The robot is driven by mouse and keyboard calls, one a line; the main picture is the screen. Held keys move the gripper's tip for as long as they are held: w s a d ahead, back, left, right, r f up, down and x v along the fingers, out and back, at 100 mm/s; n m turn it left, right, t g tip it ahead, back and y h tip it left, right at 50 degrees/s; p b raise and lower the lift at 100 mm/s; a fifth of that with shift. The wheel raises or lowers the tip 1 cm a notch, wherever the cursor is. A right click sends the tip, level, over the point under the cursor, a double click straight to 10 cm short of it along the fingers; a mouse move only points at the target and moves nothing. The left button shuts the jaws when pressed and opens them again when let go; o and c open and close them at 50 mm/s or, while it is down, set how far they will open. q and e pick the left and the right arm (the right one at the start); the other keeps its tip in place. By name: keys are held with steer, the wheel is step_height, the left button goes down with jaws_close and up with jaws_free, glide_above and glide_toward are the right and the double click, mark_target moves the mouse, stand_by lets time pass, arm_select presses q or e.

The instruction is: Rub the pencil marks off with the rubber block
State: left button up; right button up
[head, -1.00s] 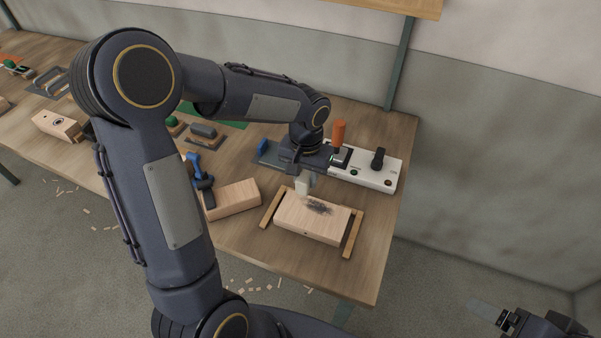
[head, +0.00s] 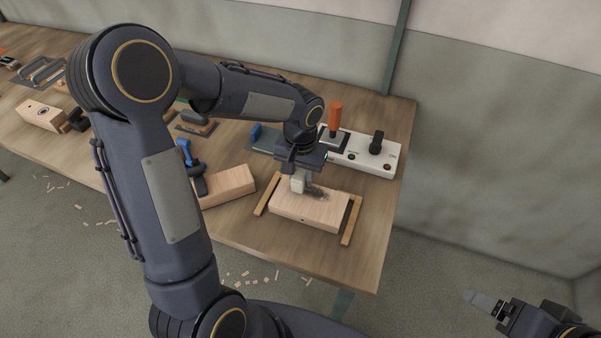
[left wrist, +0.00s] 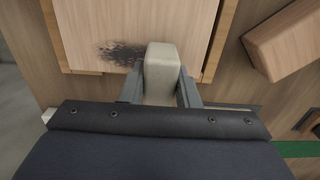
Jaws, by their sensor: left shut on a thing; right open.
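A pale wooden block (head: 305,212) lies between two wooden strips on the bench. Dark pencil marks (head: 319,193) smudge its top; they also show in the left wrist view (left wrist: 120,53), just left of the rubber. My left gripper (left wrist: 160,88) is shut on the off-white rubber block (left wrist: 162,66), which shows in the head view (head: 298,182) at the marks' left edge. I cannot tell whether the rubber touches the wood. My right gripper (head: 490,308) is open at the lower right, over the floor, away from the bench.
A white control box (head: 362,152) with an orange handle (head: 335,116) and a black knob stands behind the wooden block. Another wooden block (head: 230,186) with a blue-handled clamp (head: 186,150) is to the left. Wood chips lie on the floor.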

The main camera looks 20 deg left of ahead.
arm_select(q)
steer(key=shift+f+b, duration=0.25)
steer(key=shift+b, duration=0.05)
steer(key=shift+f+b, duration=0.35)
steer(key=shift+f, duration=0.05)
steer(key=shift+d, duration=0.1)
steer(key=shift+d+r, duration=0.15)
steer(key=shift+d, duration=1)
